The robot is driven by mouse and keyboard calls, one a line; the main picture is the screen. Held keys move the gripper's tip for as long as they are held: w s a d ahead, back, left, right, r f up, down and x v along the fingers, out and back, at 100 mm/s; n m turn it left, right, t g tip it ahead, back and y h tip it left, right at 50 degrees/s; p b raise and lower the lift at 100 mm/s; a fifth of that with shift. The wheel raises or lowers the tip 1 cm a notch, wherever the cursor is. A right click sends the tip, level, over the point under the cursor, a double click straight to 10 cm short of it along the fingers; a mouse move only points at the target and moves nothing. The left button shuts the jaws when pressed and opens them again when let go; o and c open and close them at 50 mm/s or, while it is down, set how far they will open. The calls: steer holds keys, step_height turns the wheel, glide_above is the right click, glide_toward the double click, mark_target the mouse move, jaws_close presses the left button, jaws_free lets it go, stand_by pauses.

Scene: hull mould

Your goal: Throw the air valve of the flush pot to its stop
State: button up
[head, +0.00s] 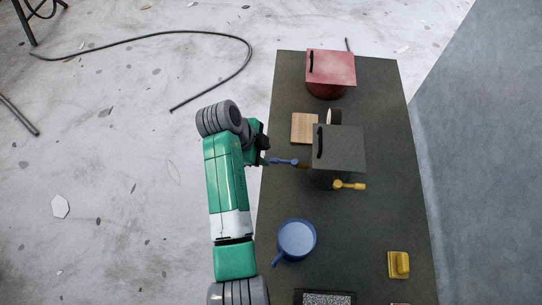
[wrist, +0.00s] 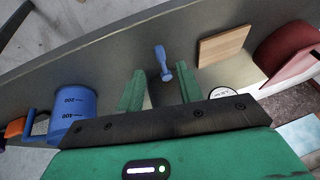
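A dark grey pot with a square lid (head: 340,148) stands on the bench; I take it to be the flush pot. A blue valve lever (head: 284,161) sticks out from its left side, and a yellow lever (head: 349,185) shows at its front. No label tells me which is the air valve. My gripper (head: 264,155) is at the left end of the blue lever. In the wrist view my gripper (wrist: 161,88) is open, its two green fingers apart, with the blue lever (wrist: 162,62) showing between them. I cannot tell whether they touch it.
On the dark bench (head: 370,225) are a red pot (head: 330,70) at the back, a wooden board (head: 304,128), a blue mug (head: 297,238) in front and a yellow block (head: 398,264) at right. A round white-faced gauge (wrist: 222,93) shows near my right finger. A grey wall (head: 490,150) stands right.

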mark_target(273, 160)
steer(key=b+x, duration=0.1)
steer(key=x, duration=0.4)
steer(key=shift+d+f, duration=0.1)
steer(key=shift+f, duration=0.05)
jaws_close()
